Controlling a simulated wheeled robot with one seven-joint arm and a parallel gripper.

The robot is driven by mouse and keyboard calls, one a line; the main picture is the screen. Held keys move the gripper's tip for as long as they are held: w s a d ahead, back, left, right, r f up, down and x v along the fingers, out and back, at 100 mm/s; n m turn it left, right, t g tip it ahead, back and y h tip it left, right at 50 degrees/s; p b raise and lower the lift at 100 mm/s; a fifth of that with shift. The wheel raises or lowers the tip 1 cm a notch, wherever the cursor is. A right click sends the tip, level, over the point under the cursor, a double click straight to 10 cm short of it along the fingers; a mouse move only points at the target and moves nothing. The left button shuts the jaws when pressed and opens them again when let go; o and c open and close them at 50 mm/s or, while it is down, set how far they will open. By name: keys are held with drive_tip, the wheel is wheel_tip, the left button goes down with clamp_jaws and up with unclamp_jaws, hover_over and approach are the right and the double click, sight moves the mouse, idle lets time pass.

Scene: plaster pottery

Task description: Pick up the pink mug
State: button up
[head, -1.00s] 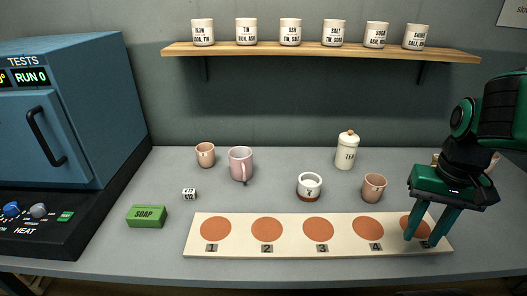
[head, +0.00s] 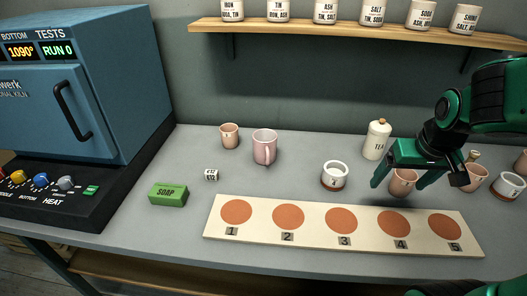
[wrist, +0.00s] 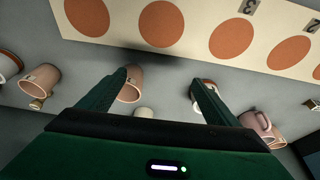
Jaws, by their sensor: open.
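The pink mug (head: 265,147) stands upright on the grey table, left of centre, its handle facing the front. In the wrist view the mug (wrist: 257,125) shows at the lower right, beyond the right finger. My gripper (head: 398,187) is open and empty, far to the right of the mug. It is above the table near a small terracotta cup (head: 403,182), which it partly covers in the head view. In the wrist view the gripper's two fingers (wrist: 160,82) are spread wide, with the small cup beside the left finger.
A white-and-brown cup (head: 333,176), a TEA jar (head: 377,140) and a small cup (head: 229,136) stand around the mug. A numbered board (head: 262,232) lies in front. Green soap (head: 168,195), a small block (head: 211,175) and a blue kiln (head: 120,90) are left; a shelf (head: 350,34) hangs above.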

drive_tip(key=w+a+f+n+t+y, duration=0.15)
drive_tip(key=w+a+n+t, duration=0.25)
drive_tip(key=w+a, duration=0.85)
drive_tip(key=n+t+y, duration=0.3)
drive_tip(key=t+y, duration=0.1)
drive_tip(key=y, duration=0.1)
approach(260, 135)
drive_tip(key=x, duration=0.9)
drive_tip(key=shift+w+a+f, duration=0.1)
drive_tip(key=shift+w+a, duration=0.05)
drive_tip(key=shift+t, duration=0.3)
drive_tip(key=c, duration=1.5)
